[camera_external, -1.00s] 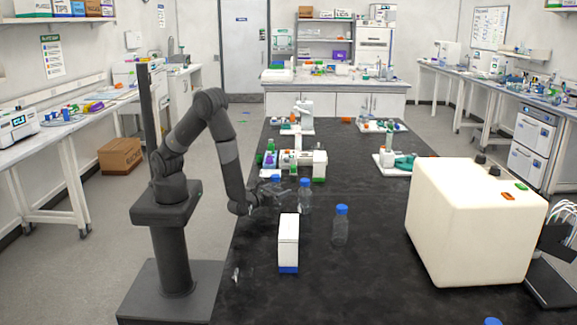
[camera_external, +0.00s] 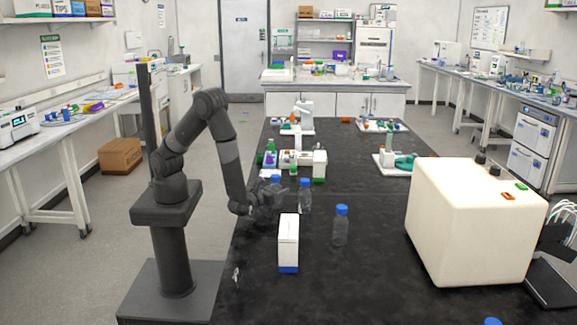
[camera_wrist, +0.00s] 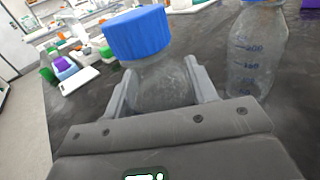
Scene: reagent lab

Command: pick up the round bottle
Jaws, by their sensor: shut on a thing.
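The round bottle (camera_wrist: 160,82) is clear with a blue screw cap and stands upright between the fingers of my gripper (camera_wrist: 163,88) in the wrist view. The fingers are shut on its body, below the cap. In the external view, my gripper (camera_external: 270,203) is at the left part of the black bench, and the blue cap of the round bottle (camera_external: 275,178) shows just above it. The bottle's lower part is hidden by my gripper. I cannot tell whether its base touches the bench.
A clear bottle (camera_external: 304,198) with a blue cap stands close to the right of my gripper; a graduated bottle shows at right in the wrist view (camera_wrist: 255,55). Another blue-capped bottle (camera_external: 341,228), a white box (camera_external: 288,245) and a large cream machine (camera_external: 470,225) stand nearer.

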